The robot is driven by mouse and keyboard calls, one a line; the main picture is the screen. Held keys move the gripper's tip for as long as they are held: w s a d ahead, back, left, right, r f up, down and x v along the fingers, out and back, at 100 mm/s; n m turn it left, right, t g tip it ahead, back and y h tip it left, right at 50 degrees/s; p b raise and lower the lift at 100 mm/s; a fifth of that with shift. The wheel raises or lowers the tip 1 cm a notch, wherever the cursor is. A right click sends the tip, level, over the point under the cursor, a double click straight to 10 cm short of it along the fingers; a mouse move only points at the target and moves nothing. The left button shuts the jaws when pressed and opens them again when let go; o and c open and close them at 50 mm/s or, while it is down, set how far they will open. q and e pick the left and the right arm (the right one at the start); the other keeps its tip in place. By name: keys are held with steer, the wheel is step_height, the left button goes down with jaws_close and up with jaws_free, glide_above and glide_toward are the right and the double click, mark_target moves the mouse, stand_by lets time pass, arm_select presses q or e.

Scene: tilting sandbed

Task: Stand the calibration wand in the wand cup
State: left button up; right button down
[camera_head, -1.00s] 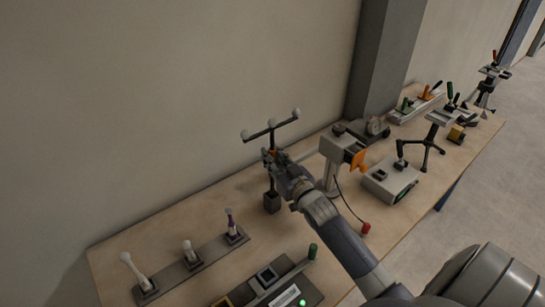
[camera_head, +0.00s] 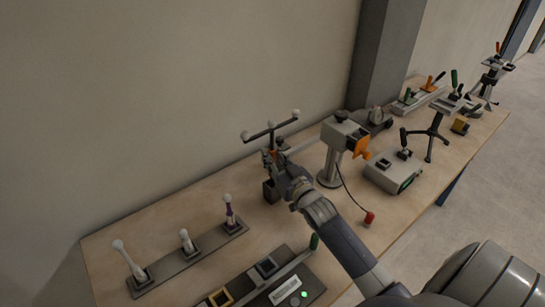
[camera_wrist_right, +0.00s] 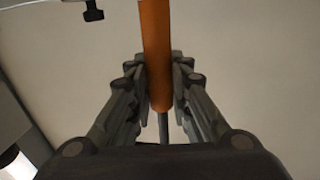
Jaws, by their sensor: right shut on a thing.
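The calibration wand (camera_head: 272,131) is a dark crossbar with pale balls on its ends and an orange grip, which shows large in the right wrist view (camera_wrist_right: 156,45). It stands roughly upright in my right gripper (camera_head: 274,162), whose fingers are shut on the orange grip from both sides. The wand cup (camera_head: 270,191) is a dark square block on the bench, directly below the gripper. The wand's lower end meets the cup in the head view, but the gripper partly covers it. I cannot tell how deep it sits. My left gripper is out of view.
A grey stand with an orange part (camera_head: 343,140) is close right of my gripper. A rack with several white-topped posts (camera_head: 188,259) lies front left on the bench (camera_head: 120,238). The wall is close behind.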

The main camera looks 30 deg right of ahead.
steer(key=c, duration=1.4)
jaws_free()
steer(key=s+a, duration=0.1)
steer(key=s, duration=1.1)
